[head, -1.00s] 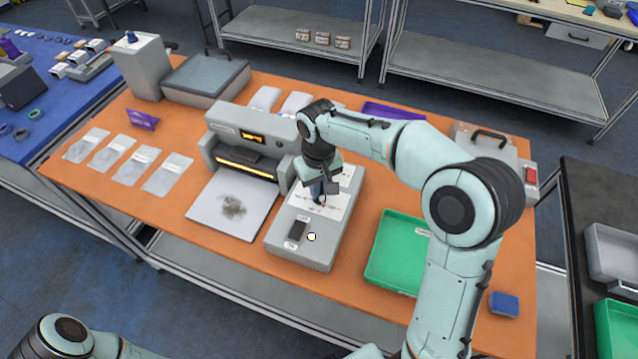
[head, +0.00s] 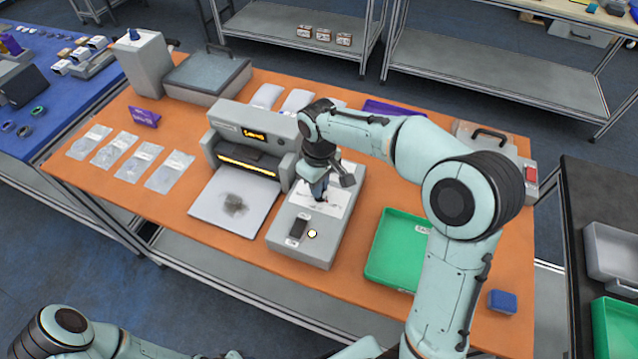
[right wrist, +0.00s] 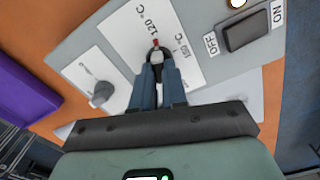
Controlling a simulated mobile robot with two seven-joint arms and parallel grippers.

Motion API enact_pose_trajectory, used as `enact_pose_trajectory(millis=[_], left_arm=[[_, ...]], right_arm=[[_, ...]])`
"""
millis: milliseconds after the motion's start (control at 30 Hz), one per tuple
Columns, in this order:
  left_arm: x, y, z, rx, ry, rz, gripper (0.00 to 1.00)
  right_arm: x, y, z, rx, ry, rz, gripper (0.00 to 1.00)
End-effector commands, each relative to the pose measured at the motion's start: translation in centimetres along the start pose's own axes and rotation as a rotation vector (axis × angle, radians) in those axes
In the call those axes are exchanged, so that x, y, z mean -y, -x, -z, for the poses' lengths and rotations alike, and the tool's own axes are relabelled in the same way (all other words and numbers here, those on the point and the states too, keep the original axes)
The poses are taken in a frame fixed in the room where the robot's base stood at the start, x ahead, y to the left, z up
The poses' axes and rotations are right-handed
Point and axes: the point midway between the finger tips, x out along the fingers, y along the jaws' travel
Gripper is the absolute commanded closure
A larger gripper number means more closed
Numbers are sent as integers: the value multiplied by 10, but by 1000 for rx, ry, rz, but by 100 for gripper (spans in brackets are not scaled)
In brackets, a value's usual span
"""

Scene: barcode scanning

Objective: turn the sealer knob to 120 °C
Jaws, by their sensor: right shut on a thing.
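The sealer control box (head: 336,226) is a grey box on the orange table with a white dial plate (head: 338,206) on top. My right gripper (head: 320,197) points down over this plate and hides the knob in the head view. In the right wrist view, the dark knob (right wrist: 158,54) sits between the fingertips of my right gripper (right wrist: 158,66), which is shut on it. The knob's red mark points toward the printed 120 °C label (right wrist: 147,20). The 150 °C label (right wrist: 182,47) lies to its right. My left gripper is out of view.
A rocker switch (right wrist: 243,31) marked OFF and ON is on the same box. A second grey knob (right wrist: 101,93) stands left of the gripper. The sealer unit (head: 245,150) is beside the box, and a green tray (head: 385,273) lies to its right.

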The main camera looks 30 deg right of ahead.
Motion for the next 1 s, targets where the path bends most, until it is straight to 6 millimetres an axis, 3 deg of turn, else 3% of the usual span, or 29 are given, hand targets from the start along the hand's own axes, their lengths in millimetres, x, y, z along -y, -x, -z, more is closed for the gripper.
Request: enact_pose_trajectory(millis=[167,200,267,667,767,1000], left_arm=[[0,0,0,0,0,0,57],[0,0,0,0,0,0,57],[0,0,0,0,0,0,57],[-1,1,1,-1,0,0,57],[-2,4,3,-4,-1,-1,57],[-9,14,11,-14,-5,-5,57]], right_arm=[[0,2,1,-4,4,-3,100],[0,2,1,-4,3,-3,81],[0,2,1,-4,3,-3,62],[0,8,1,-3,1,-1,62],[0,22,2,-6,1,-2,62],[0,78,2,-9,3,-3,62]])
